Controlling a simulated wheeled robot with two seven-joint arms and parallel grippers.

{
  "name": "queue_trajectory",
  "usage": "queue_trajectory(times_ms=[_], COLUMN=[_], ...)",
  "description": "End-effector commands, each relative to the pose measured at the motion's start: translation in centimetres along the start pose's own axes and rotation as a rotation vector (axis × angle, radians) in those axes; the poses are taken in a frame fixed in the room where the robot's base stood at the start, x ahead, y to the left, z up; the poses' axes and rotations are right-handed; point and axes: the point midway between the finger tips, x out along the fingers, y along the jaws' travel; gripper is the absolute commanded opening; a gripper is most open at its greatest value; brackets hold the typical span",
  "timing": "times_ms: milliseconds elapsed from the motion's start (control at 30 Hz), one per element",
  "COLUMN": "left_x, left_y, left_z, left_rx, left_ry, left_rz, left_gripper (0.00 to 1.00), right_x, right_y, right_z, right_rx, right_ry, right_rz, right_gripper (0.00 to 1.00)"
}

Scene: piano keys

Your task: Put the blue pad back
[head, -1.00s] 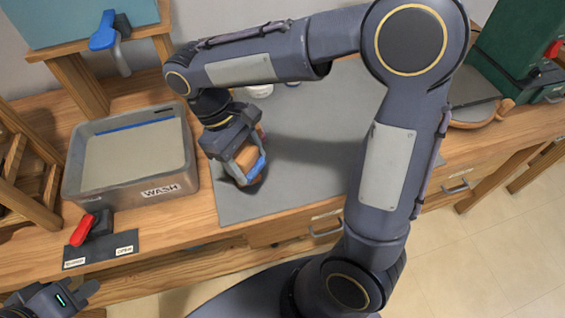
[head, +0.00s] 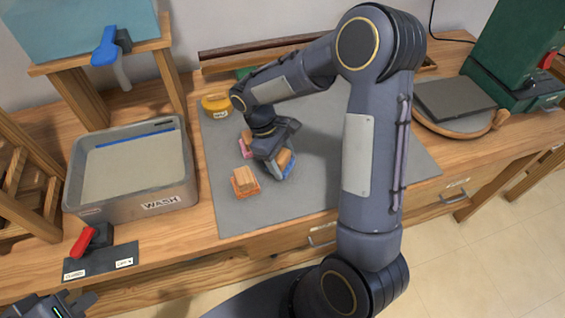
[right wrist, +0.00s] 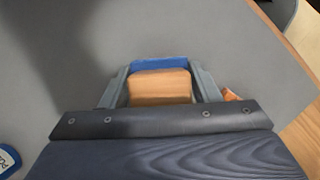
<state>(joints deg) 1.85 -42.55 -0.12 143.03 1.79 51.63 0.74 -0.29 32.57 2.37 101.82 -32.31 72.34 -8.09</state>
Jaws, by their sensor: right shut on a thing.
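The blue pad (head: 290,169) has a wooden block on its back. My right gripper (head: 284,162) is shut on it above the grey mat (head: 330,185). In the right wrist view the blue pad (right wrist: 160,66) shows beyond its wooden back, between the two fingers (right wrist: 160,85). I cannot tell whether it touches the mat. An orange pad with a wooden block (head: 244,181) sits on the mat just left of my right gripper. A pink pad (head: 245,147) is partly hidden behind that gripper. My left gripper (head: 75,304) is at the bottom left, partly cut off.
A grey tub marked WASH (head: 135,195) stands left of the mat. A red lever (head: 83,243) is in front of it. A yellow round container (head: 216,104) stands at the mat's back left. The mat's front is clear.

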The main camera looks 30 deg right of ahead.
Motion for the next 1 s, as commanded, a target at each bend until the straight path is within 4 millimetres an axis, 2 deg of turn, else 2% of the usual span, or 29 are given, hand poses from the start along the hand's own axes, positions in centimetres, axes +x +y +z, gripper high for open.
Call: queue_trajectory(times_ms=[100,467,500,633,1000], left_x=[0.06,0.33,0.24,0.22,-0.06], left_y=[-0.03,-0.15,-0.11,-0.10,0.03], left_z=[0.03,0.17,0.12,0.11,-0.04], left_rx=[0.000,0.000,0.000,0.000,0.000], left_ry=[0.000,0.000,0.000,0.000,0.000], left_rz=[0.000,0.000,0.000,0.000,0.000], left_gripper=[0.00,0.00,0.00,0.00,0.00], right_x=[1.37,1.77,1.66,1.63,1.04], right_y=[-0.05,-0.06,-0.06,-0.07,-0.05], right_z=[-0.49,-0.72,-0.68,-0.66,-0.49], right_rx=[0.000,0.001,0.001,0.000,0.001], right_ry=[-0.002,0.001,0.001,0.001,0.002], right_rz=[-0.002,-0.001,-0.001,-0.001,0.000], right_gripper=[0.37,0.37,0.60,0.77,0.77])
